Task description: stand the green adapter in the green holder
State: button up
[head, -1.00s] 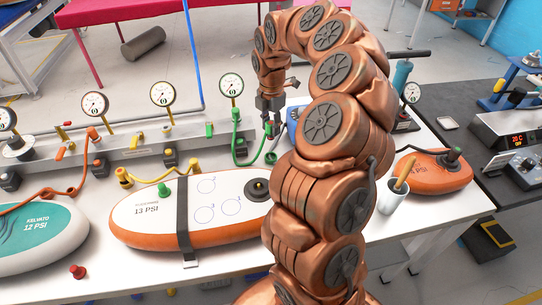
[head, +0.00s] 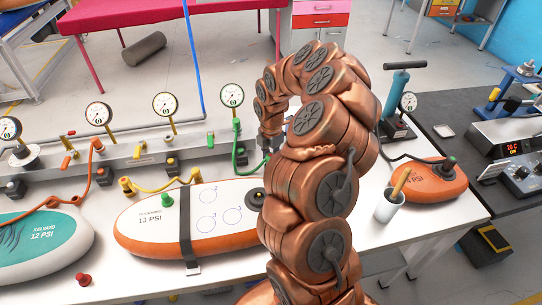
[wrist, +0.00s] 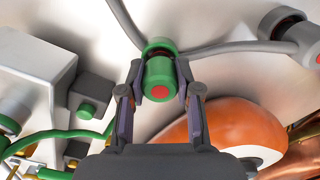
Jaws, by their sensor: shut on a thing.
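The green adapter (wrist: 159,74) is a short green cylinder with a red centre in its near end. In the wrist view it lies between the two fingers of my gripper (wrist: 159,95), which is shut on it. In the head view my gripper (head: 269,148) is low over the white table at the green hose's end, and my arm hides much of it.
The orange-and-white board (head: 150,225) with a dark strap lies just left of my arm. A manifold (head: 130,160) with gauges runs along the back. A white cup (head: 390,206) and a small orange board (head: 425,185) stand right. A grey hose end (wrist: 290,30) shows in the wrist view.

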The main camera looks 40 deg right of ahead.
aim_at(271, 155)
jog(key=shift+f, duration=0.1)
jog(key=o, duration=1.1)
notch_tip(271, 155, up, 12)
jog(key=b, duration=0.4)
jog(key=s+a+r+m, duration=0.3)
jog(key=s+a+r, duration=0.15)
jog(key=a, duration=0.45)
jog(key=s+a+r+m, duration=0.3)
jog(key=s+a, duration=0.2)
jog(key=a, duration=0.4)
jog(key=s+a+f+m, duration=0.1)
jog(key=s+a+m, duration=0.1)
jog(key=s+m, duration=0.2)
jog(key=s+a+f+m+g, duration=0.1)
jog(key=s+m, duration=0.3)
jog(key=s, duration=0.6)
jog(key=s+a+f+m, duration=0.2)
jog(key=s+m, duration=0.3)
jog(key=s, duration=0.3)
jog(key=shift+a+g, duration=0.4)
jog(key=shift+a, duration=0.35)
